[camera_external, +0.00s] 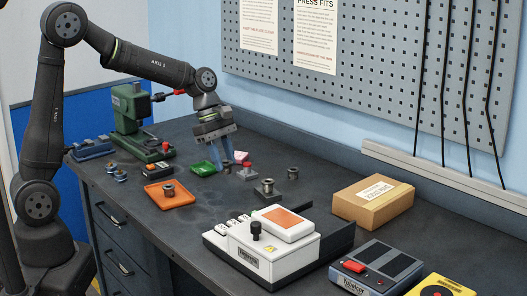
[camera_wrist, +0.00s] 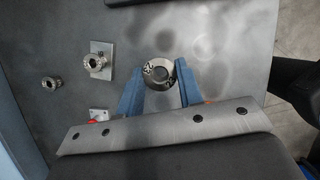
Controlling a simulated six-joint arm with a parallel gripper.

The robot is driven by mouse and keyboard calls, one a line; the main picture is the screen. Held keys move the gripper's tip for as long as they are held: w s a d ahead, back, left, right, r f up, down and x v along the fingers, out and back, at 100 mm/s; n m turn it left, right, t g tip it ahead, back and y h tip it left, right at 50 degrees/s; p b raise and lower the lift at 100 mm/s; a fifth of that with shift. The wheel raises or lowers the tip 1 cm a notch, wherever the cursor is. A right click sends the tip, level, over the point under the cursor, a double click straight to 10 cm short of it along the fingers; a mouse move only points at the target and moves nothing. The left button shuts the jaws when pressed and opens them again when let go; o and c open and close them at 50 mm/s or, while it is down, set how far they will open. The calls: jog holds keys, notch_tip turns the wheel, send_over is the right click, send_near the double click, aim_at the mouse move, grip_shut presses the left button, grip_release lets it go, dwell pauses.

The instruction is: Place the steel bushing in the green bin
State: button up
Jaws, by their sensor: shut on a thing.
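My gripper (camera_external: 222,162) is shut on a grey metal ring-shaped piece, which I take as the steel bushing (camera_wrist: 158,72). In the wrist view it sits between the two blue fingers, its round opening facing the camera. In the external view the fingers point down above the bench and the held piece is hard to make out. The green bin (camera_external: 204,169) is a shallow tray on the bench, just left of the fingertips. I cannot see it in the wrist view.
An orange tray (camera_external: 155,200) with a metal bushing (camera_external: 169,190) lies front left. A metal piece on a square plate (camera_external: 268,194), a smaller one (camera_external: 293,173) and a red-topped block (camera_external: 247,172) stand right of my gripper. A green press (camera_external: 130,110) stands behind; a white device (camera_external: 255,240) is in front.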

jog(key=w+a+m+g+y, duration=0.2)
jog(key=w+a+m+y, duration=0.25)
jog(key=w+m, duration=0.8)
jog(key=n, duration=0.2)
send_over(204, 170)
jog(key=shift+h, duration=0.35)
notch_tip(204, 170, down, 7)
jog(key=shift+w+r, duration=0.1)
jog(key=shift+r, duration=0.1)
jog(key=shift+f, duration=1.95)
jog(key=shift+f, duration=0.1)
jog(key=o, duration=0.7)
jog(key=v, duration=1.2)
